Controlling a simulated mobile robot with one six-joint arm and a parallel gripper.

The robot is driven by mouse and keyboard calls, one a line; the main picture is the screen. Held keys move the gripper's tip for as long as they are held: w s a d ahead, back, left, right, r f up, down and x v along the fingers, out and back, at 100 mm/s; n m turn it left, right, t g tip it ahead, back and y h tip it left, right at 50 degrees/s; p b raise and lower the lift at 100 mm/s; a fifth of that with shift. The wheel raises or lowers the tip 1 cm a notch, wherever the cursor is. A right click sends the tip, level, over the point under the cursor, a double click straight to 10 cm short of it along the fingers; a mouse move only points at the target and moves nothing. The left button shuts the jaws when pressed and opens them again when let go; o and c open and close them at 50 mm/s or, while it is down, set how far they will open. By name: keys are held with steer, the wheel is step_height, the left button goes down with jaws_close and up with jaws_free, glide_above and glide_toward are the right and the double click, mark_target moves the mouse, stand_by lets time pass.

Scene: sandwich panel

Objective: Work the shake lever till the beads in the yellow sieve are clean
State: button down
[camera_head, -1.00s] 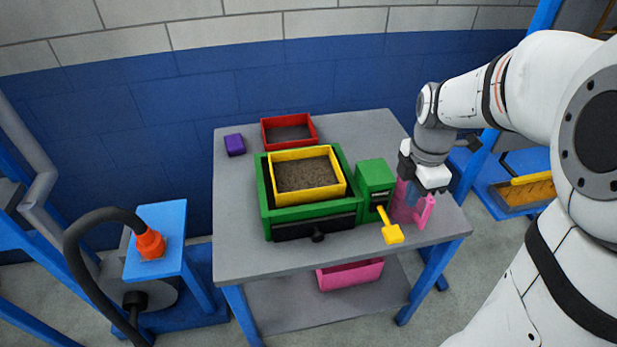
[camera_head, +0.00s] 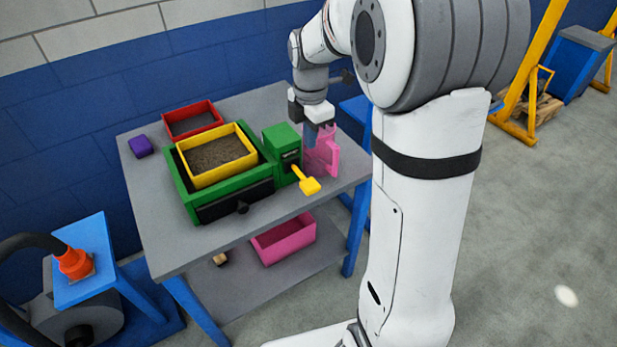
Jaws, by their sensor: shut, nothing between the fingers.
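The yellow sieve (camera_head: 209,178) sits in a green frame (camera_head: 182,193) on the grey table. Grey-brown material fills its bottom, and I cannot make out single beads or how clean they are. A green box (camera_head: 281,143) adjoins the frame's right side. The shake lever (camera_head: 308,184), with a yellow paddle-like handle, sticks out from its front and tilts downward. My gripper (camera_head: 313,135) is shut and empty, pointing down right of the green box, apart from the lever. A pink upright piece (camera_head: 326,152) stands around its lower end and partly hides the fingertips.
A red tray (camera_head: 193,133) and a purple block (camera_head: 141,146) lie at the table's back left. A pink bin (camera_head: 284,238) and a small light block (camera_head: 220,259) are on the lower shelf. A blue stand with an orange fitting (camera_head: 75,263) is at left.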

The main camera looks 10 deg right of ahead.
mark_target(310, 185)
step_height(310, 185, down, 14)
steer(key=shift+r+p, duration=0.25)
steer(key=shift+p, duration=0.45)
